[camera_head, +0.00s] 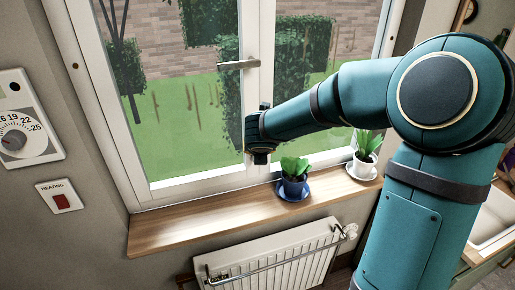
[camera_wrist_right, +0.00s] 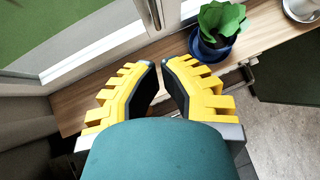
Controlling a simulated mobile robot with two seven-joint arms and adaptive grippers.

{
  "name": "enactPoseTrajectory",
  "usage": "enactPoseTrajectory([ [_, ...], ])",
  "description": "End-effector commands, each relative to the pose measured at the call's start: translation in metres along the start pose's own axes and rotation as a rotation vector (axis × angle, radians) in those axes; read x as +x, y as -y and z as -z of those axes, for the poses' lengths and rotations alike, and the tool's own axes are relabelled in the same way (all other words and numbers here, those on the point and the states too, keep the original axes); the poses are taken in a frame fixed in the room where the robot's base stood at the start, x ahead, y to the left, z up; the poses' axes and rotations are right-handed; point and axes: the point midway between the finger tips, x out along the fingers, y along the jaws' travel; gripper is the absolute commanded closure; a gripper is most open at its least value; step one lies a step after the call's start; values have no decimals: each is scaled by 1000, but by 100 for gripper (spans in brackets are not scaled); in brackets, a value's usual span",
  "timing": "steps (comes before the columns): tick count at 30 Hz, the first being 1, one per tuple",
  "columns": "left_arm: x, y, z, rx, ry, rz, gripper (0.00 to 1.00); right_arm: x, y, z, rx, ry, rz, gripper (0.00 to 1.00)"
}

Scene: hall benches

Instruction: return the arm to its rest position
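My right arm (camera_head: 425,200), teal with dark bands, comes in from the right in the head view and bends left toward the window. Its gripper (camera_head: 258,155) is small and dark there, in front of the window's middle post and above the sill; its fingers are hard to make out. My left gripper is in neither view.
A plant in a blue pot (camera_head: 293,186) stands close right of the gripper on the wooden sill (camera_head: 200,220). A plant in a white pot (camera_head: 364,158) is farther right. The window handle (camera_head: 238,64) lies level above. A radiator (camera_head: 275,262) is below; a thermostat (camera_head: 20,130) is left.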

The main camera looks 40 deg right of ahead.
Motion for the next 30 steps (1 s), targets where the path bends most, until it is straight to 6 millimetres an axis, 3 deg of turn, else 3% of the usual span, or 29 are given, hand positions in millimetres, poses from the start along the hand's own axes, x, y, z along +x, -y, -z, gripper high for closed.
enactPoseTrajectory([
  [9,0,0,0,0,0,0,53,-4,-1,3,5,-7,-1,100],
  [11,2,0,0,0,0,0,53,0,-5,11,27,-25,-10,100],
  [14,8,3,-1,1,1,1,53,14,-20,41,122,-97,-39,100],
  [17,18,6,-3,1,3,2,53,34,-44,93,302,-227,-71,100],
  [23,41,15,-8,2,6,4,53,66,-96,221,832,-558,-33,100],
  [26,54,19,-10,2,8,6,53,75,-118,287,1151,-718,66,100],
  [30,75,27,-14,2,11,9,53,86,-140,380,1661,-884,327,100],
])
